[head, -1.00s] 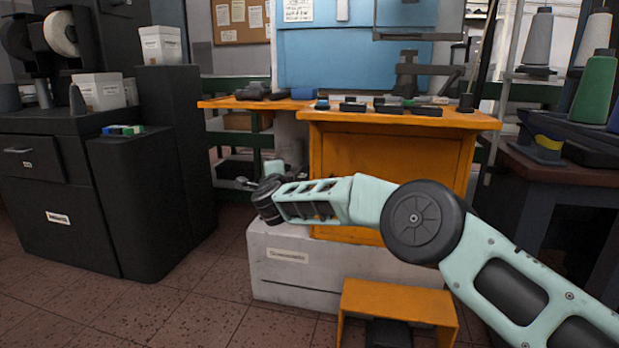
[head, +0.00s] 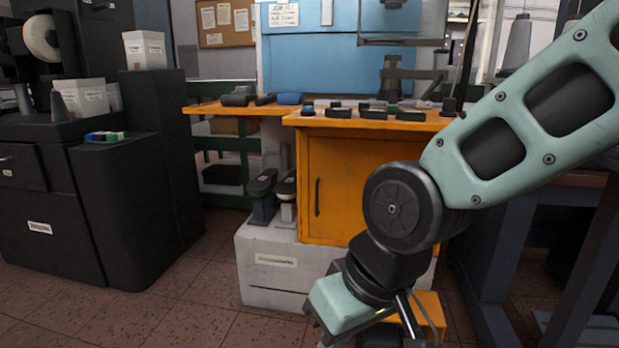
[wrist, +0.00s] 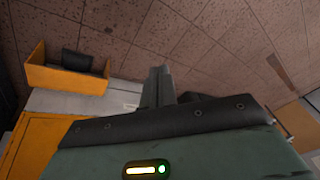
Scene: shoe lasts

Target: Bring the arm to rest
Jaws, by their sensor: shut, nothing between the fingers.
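My arm comes in from the right of the head view, bent sharply, with its forearm pointing down to the bottom edge. My gripper (wrist: 158,86) shows in the wrist view with its two grey fingers together and nothing between them. It hangs in the air over the tiled floor. In the head view the fingertips cannot be made out. Two shoe lasts, a dark one (head: 262,196) and a pale-based one (head: 287,194), stand side by side on the white plinth (head: 262,280), clear of my arm.
An orange cabinet (head: 335,180) with small dark items on top stands behind my arm. A low orange box (head: 432,309) sits on the floor near my wrist and shows in the wrist view (wrist: 65,81). Black cabinets (head: 130,190) stand at left. Floor between is clear.

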